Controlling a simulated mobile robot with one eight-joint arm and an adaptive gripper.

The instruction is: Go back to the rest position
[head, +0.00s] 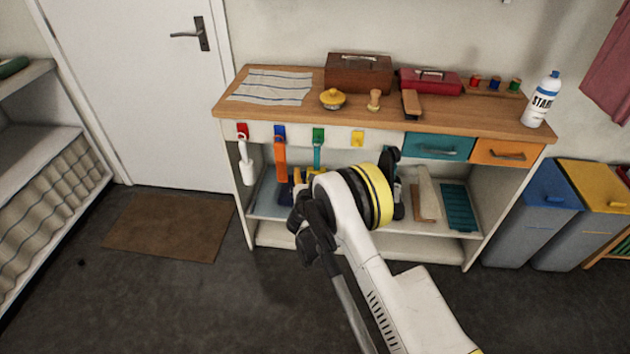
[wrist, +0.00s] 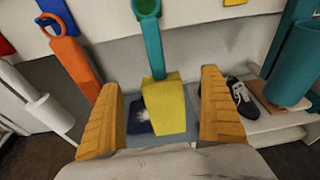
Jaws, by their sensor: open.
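My gripper (wrist: 160,82) is open, with its two orange-yellow fingers apart in the wrist view. Between them, a little beyond, is the yellow head (wrist: 166,108) of a hanging tool with a teal handle (wrist: 151,45). I cannot tell whether the fingers touch it. In the head view the teal handle (head: 317,155) hangs from a green hook plate (head: 318,136) on the bench front. My gripper is low in front of the bench there, mostly hidden by my wrist, which has a yellow band.
An orange tool (head: 280,160) and a white brush (head: 246,165) hang just left of my gripper. A dark shoe (wrist: 243,100) stands on the lower shelf. The wooden worktop (head: 300,110) carries boxes, brushes and a bottle (head: 541,100). Bins (head: 540,210) stand right; the floor at front left is clear.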

